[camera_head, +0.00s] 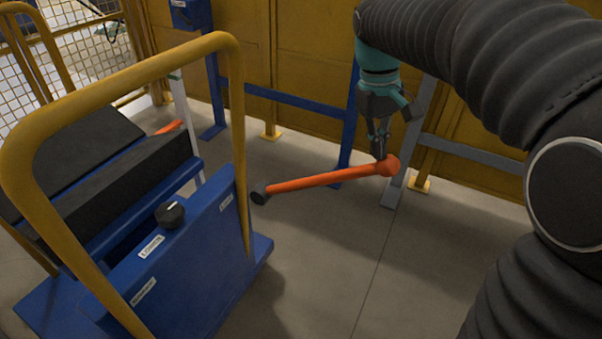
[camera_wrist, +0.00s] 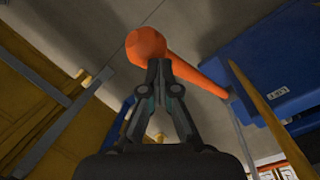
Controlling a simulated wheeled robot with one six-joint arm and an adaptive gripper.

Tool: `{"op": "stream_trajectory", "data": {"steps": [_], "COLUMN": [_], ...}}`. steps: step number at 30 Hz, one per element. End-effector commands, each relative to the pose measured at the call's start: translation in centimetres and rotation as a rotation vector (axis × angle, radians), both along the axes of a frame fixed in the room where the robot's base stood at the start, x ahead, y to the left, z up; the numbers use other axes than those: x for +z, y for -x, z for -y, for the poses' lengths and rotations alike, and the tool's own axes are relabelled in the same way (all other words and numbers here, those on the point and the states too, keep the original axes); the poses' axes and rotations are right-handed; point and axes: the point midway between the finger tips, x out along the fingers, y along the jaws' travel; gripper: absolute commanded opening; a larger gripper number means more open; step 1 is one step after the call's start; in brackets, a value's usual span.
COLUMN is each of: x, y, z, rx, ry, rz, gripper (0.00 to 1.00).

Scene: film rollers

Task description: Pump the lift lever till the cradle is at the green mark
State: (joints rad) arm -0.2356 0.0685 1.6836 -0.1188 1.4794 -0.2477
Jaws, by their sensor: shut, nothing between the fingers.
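The orange lift lever (camera_head: 318,181) sticks out to the right from the blue lift cart, sloping slightly upward to a round knob (camera_head: 389,166). My gripper (camera_head: 379,157) points down with its fingers shut and empty, the tips at the top of the knob. In the wrist view, the closed fingertips (camera_wrist: 161,64) overlap the knob (camera_wrist: 145,46); firm contact is hard to tell. The black cradle (camera_head: 120,185) rests on the cart at left. An orange piece (camera_head: 169,127) shows at its far side, beside a white post (camera_head: 186,115). A small green mark (camera_head: 175,75) is higher on that post.
A yellow tube handle (camera_head: 130,80) arches over the cart's near side. A black knob (camera_head: 170,214) sits on the blue cart body (camera_head: 190,260). Blue and grey frame legs (camera_head: 290,100) stand by the yellow wall behind the lever. The floor (camera_head: 340,260) below the lever is clear.

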Motion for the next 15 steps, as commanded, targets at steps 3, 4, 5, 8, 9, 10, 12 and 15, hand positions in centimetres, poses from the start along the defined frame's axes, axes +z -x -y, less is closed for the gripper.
{"op": "stream_trajectory", "data": {"steps": [3, 4, 5, 8, 9, 10, 12, 15], "x": [-2.0, -2.3, -2.6, -3.1, -3.2, -3.2, -3.2, -3.1], "y": [0.3, 0.4, 0.5, 0.6, 0.7, 0.7, 0.7, 0.7], "z": [1.0, 1.2, 1.4, 1.8, 1.9, 1.9, 1.9, 1.9], "rx": [-0.001, -0.001, -0.001, -0.001, 0.0, 0.0, 0.001, 0.001], "ry": [0.0, 0.0, -0.001, 0.0, -0.001, -0.001, -0.001, -0.001], "rz": [-0.004, -0.004, -0.005, -0.004, -0.003, -0.003, -0.003, -0.003], "gripper": [0.0, 0.0, 0.0, 0.0, 0.0, 0.0, 0.0, 0.0]}}
